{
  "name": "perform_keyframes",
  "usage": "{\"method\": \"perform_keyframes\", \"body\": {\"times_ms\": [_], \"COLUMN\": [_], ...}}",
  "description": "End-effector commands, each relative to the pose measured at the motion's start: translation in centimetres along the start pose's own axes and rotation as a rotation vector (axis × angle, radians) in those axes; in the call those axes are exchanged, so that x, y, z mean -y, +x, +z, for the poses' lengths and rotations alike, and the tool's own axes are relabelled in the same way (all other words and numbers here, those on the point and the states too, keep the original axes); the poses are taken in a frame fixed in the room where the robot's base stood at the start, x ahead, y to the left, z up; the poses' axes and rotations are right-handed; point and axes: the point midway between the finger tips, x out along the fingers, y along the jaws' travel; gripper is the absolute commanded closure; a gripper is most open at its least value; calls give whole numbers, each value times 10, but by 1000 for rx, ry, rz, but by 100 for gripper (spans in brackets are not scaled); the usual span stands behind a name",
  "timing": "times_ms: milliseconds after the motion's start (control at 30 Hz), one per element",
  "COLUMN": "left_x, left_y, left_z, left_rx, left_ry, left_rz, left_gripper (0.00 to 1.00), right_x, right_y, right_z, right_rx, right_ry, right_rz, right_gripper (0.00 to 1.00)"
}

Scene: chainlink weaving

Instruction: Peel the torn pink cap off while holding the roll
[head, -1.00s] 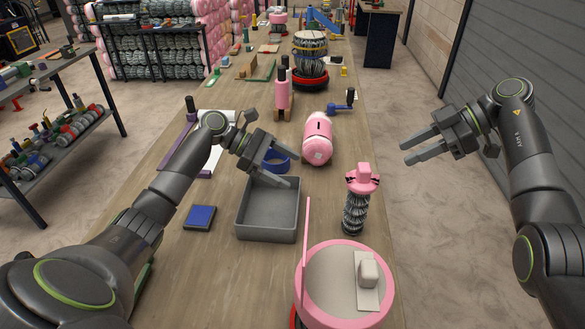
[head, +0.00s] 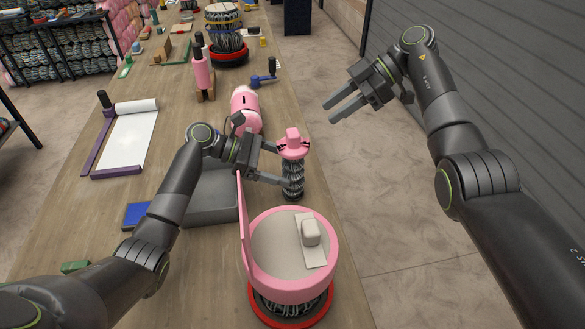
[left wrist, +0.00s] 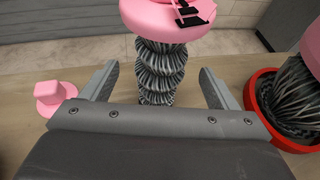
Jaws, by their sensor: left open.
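The pink cap (head: 293,143) sits on top of the upright grey wire-mesh roll (head: 293,180) near the table's right edge. Small black pieces show on the cap's side. My left gripper (head: 280,164) is open, beside the roll below the cap. In the left wrist view the roll (left wrist: 158,75) stands between the two open fingers of my left gripper (left wrist: 162,85), with a gap on each side; the cap (left wrist: 160,17) is above, partly cut off. My right gripper (head: 330,110) is open and empty, off the table to the right, higher up.
A large pink-topped drum (head: 292,285) on a red ring stands close in front. A grey tray (head: 210,205) lies under my left arm, with a blue pad (head: 137,215) beside it. A pink cylinder (head: 245,108) lies behind the roll. The floor right of the table is clear.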

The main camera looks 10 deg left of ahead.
Motion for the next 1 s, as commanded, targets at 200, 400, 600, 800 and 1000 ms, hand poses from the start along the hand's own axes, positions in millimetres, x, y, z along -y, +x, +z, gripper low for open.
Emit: {"method": "perform_keyframes", "body": {"times_ms": [200, 400, 600, 800, 1000], "left_x": [0, 0, 0, 0, 0], "left_y": [28, 36, 36, 36, 36], "left_z": [0, 0, 0, 0, 0], "left_rx": [1, 0, 0, 0, 0], "left_ry": [0, 0, 0, 0, 0], "left_rz": [0, 0, 1, 1, 1], "left_gripper": [18, 18, 18, 42, 68], "right_x": [0, 0, 0, 0, 0], "right_y": [0, 0, 0, 0, 0], "right_z": [0, 0, 0, 0, 0], "right_rx": [0, 0, 0, 0, 0], "right_ry": [0, 0, 0, 0, 0], "right_rz": [0, 0, 0, 0, 0], "right_gripper": [64, 64, 64, 64, 64]}}
